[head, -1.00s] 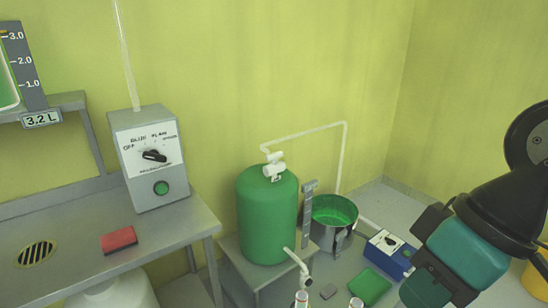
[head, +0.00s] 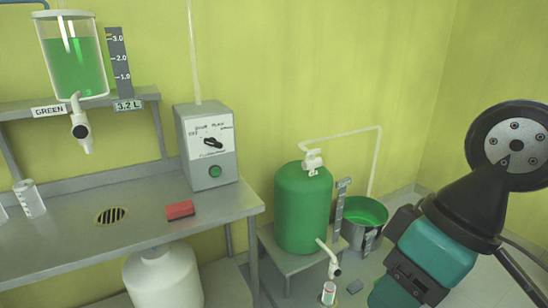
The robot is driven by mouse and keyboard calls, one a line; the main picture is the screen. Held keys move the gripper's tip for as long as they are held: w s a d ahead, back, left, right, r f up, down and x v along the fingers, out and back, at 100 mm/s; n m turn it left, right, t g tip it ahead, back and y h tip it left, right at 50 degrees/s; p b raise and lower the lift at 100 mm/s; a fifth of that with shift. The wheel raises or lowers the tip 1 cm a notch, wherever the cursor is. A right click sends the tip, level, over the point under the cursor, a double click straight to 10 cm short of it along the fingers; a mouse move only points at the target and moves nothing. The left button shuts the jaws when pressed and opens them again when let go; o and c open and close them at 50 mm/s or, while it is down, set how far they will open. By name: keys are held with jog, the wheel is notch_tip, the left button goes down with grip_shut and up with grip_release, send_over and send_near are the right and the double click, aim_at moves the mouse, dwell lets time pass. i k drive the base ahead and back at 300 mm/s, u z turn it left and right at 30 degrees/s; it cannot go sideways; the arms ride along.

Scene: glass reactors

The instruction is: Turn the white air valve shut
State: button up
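A white valve (head: 313,160) sits on top of the green tank (head: 302,210), joined to a thin white pipe (head: 345,134) that runs right and down to a pot. Its fine handle position is too small to read. My arm's teal and black links fill the right side of the head view, apart from the tank and its valve. The fingers of my gripper do not show, so whether it is open or shut is hidden.
A metal pot (head: 366,222) with green inside stands right of the tank. A steel table (head: 75,240) at left bears a grey control box (head: 208,150) and a red sponge (head: 180,210). A glass vessel (head: 75,65) of green liquid stands on a shelf above.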

aim_at(312, 153)
jog(key=z, duration=0.6)
jog(key=k, duration=0.15)
jog(key=u, duration=1.95)
jog(key=i, duration=1.8)
jog(key=z, duration=1.2)
jog(key=i, duration=0.7)
jog(key=z, duration=0.8)
